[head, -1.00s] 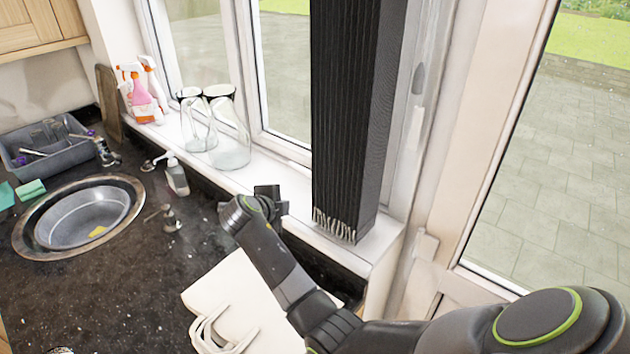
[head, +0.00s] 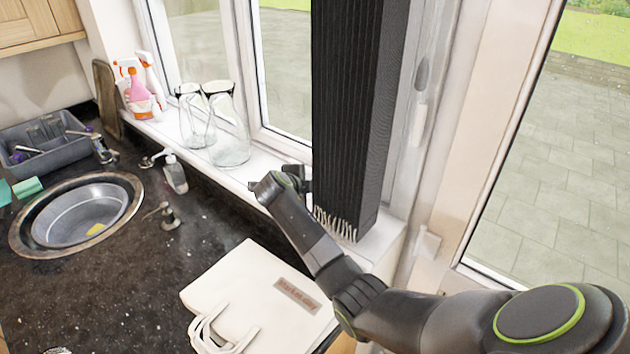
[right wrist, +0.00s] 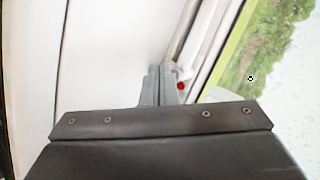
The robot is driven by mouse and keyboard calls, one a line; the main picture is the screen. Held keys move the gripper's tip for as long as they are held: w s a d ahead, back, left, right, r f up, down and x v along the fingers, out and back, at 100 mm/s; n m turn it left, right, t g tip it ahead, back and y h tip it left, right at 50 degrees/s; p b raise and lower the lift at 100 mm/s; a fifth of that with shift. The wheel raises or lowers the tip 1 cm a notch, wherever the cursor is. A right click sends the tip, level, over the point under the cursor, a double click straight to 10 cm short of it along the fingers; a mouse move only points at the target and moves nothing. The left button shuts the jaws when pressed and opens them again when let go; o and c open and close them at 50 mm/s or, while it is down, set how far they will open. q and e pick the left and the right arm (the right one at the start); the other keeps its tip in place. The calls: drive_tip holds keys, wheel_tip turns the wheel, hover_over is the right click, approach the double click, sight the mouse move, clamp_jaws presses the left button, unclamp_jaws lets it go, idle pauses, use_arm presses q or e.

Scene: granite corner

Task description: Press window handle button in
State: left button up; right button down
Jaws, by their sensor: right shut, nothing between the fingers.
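In the right wrist view, a grey window handle (right wrist: 155,84) sits on the white window frame. A small red button (right wrist: 180,86) shows at its right side. My right gripper (right wrist: 163,120) is shut and empty, a broad dark shape across the lower part of that view, just below the handle in the picture. It covers the handle's lower end. I cannot tell whether it touches the handle. In the head view, my right gripper (head: 297,174) is over the sill at the left edge of the black ribbed blind. The handle is not seen there. My left gripper is not in view.
The tall black ribbed blind (head: 350,110) hangs right of the gripper. Two glass jugs (head: 230,135) and spray bottles (head: 138,90) stand on the white sill. A soap bottle (head: 175,175), a sink (head: 80,215) and a cream bag (head: 250,290) are on or by the dark worktop.

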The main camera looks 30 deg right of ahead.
idle(1.9)
drive_tip(key=shift+w+d+b, duration=0.15)
drive_tip(key=shift+d+b, duration=0.15)
drive_tip(key=shift+d, duration=0.1)
drive_tip(key=shift+w+d+b, duration=0.2)
drive_tip(key=shift+d+b, duration=0.15)
drive_tip(key=shift+d, duration=0.25)
idle(0.8)
drive_tip(key=shift+a, duration=0.15)
drive_tip(key=shift+s+a, duration=0.2)
drive_tip(key=shift+a, duration=0.25)
drive_tip(key=shift+s+a, duration=0.2)
drive_tip(key=shift+a, duration=0.25)
drive_tip(key=shift+s+a, duration=0.25)
drive_tip(key=shift+a, duration=0.5)
drive_tip(key=shift+s+a, duration=0.3)
drive_tip(key=shift+a, duration=0.5)
drive_tip(key=shift+s+a, duration=0.25)
drive_tip(key=shift+a, duration=0.5)
